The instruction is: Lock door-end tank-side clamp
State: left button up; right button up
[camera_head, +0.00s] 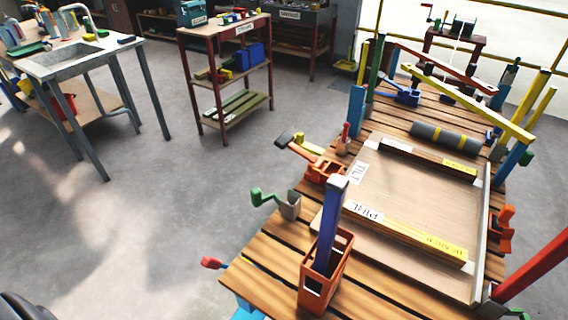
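Several clamp-like fittings sit along the edges of a slatted wooden bench (262,262). An orange clamp (322,170) with a raised lever ending in a dark grip (285,139) is on its left edge. A blue fitting (402,95) with a lever is farther back. An orange fitting (500,232) is on the right edge. No label shows which one is the door-end tank-side clamp, and I cannot tell whether any is locked. Neither of my grippers is recognisable in this view.
An orange frame (341,274) holding a blue post (331,225) stands at the bench's near end. A green crank (263,197) and a red handle (211,262) jut out left. A dark roll (444,138) lies farther back. Open floor (170,220) lies left of the bench.

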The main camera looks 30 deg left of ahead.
aim_at(257, 199)
jog(key=u, duration=1.05)
jog(key=k+j+u, duration=0.1)
jog(key=u, duration=0.15)
jog(key=k+j, duration=0.05)
jog(key=k, duration=0.05)
